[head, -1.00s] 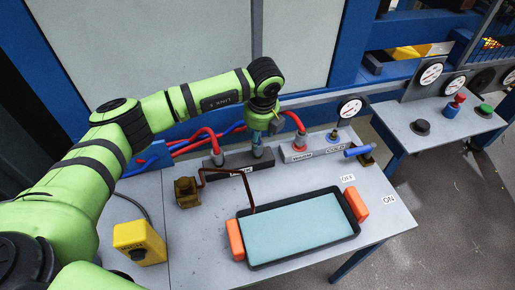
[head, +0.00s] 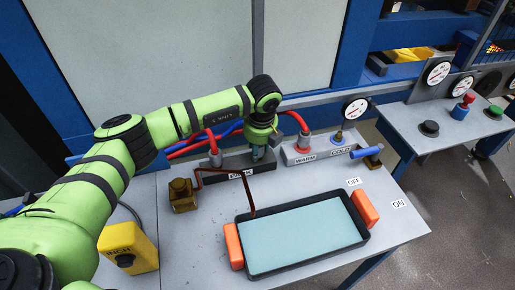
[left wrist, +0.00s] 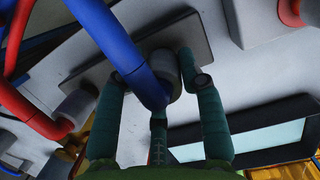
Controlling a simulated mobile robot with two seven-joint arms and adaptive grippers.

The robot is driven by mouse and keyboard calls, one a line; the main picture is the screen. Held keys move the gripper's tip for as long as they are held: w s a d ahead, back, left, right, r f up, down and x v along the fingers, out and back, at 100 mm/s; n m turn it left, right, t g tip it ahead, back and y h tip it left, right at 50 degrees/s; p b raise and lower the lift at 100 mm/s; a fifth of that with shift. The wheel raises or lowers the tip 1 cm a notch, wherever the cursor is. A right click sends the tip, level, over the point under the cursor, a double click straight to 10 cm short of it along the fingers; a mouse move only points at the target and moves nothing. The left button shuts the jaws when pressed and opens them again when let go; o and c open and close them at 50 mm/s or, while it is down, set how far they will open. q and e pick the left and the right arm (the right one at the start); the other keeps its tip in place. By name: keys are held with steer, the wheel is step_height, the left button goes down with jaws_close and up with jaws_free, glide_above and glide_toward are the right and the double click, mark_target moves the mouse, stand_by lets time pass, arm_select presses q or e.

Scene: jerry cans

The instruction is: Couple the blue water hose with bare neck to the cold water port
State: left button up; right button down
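The blue hose (left wrist: 118,45) shows in the left wrist view; its end has a plain grey neck (left wrist: 165,66). It stands at the dark block labelled PARK (head: 232,164). My left gripper (head: 262,146) is low over the right part of that block. In the left wrist view its teal fingers (left wrist: 158,90) are spread on both sides of the neck; the hose hides the left fingertip, so contact there is unclear. The cold water port (head: 338,136), with a blue ring, stands bare above the COLD label, right of my left gripper. My right gripper is not in view.
A red hose (head: 302,122) is on the warm port, between my gripper and the cold port. Another red-hosed grey connector (head: 214,156) stands left on the PARK block. A blue-handled lever (head: 366,152), brown spout (head: 222,172) and black tray (head: 374,240) are nearby.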

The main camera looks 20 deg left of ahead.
arm_select(q)
steer(key=shift+w+r, duration=0.2)
steer(key=shift+r, duration=0.45)
jaws_close()
steer(key=shift+r+p, duration=0.1)
steer(key=shift+p, duration=0.25)
steer(key=shift+s+r+p, duration=0.1)
steer(key=shift+r+p, duration=1.25)
steer(key=shift+r, duration=1.15)
